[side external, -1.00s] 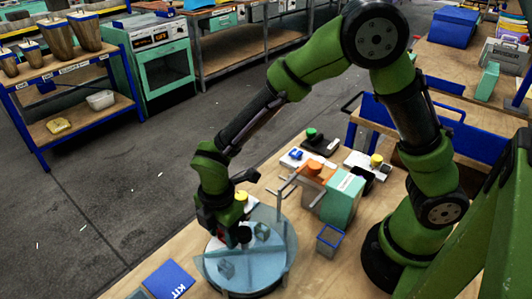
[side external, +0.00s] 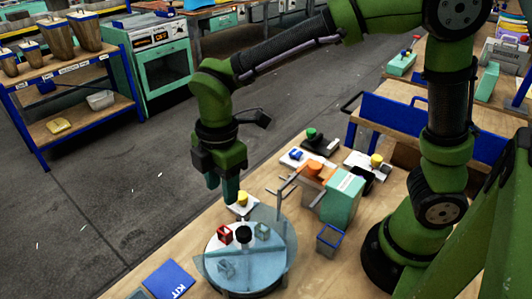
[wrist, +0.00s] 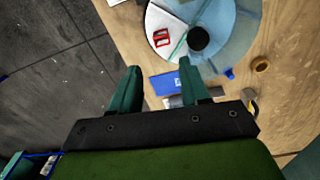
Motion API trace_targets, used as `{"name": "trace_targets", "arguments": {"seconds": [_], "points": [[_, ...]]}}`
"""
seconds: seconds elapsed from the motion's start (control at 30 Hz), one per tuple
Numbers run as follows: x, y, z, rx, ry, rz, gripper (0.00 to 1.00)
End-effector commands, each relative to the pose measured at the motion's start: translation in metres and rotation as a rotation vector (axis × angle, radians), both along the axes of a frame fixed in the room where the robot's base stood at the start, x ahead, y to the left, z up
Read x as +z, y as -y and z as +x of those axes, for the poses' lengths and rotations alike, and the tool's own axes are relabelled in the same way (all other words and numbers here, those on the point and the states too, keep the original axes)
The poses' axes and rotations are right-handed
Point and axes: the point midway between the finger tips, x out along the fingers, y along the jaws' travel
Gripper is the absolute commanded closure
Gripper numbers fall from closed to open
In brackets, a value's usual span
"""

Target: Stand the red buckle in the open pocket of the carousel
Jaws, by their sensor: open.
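The red buckle (side external: 225,234) is on the round carousel (side external: 254,275), in its uncovered sector. It looks upright in the side view. In the wrist view, the red buckle (wrist: 161,38) sits on the white open wedge of the carousel (wrist: 152,17), left of the dark hub (wrist: 198,39). A clear bluish cover lies over the rest of the carousel. My gripper (side external: 221,190) is open and empty, above and apart from the buckle. In the wrist view, my gripper (wrist: 157,64) has its fingers spread with nothing between them.
A greenish buckle (side external: 262,231) and a grey-blue one (side external: 226,268) show under the cover. A teal press (side external: 343,198) with an orange part stands right of the carousel. A blue KIT mat (side external: 169,279) lies front left. A blue-rimmed bin (side external: 330,240) stands at right.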

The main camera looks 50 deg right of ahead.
Motion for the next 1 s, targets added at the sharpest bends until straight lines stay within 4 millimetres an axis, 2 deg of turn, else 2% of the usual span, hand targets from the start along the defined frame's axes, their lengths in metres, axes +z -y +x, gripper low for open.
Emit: {"name": "trace_targets", "arguments": {"seconds": [0.1,0.23,0.4,0.5,0.6,0.7,1.0], "points": [[0.031,0.035,-0.008,-0.291,0.069,0.081,0.54],[0.061,0.08,-0.03,-0.724,0.147,0.221,0.54],[0.081,0.124,-0.064,-1.25,0.218,0.437,0.54],[0.085,0.14,-0.079,-1.478,0.236,0.552,0.54],[0.086,0.149,-0.09,-1.629,0.244,0.636,0.54],[0.086,0.153,-0.094,-1.706,0.246,0.682,0.54],[0.085,0.154,-0.096,-1.728,0.242,0.694,0.54]]}}
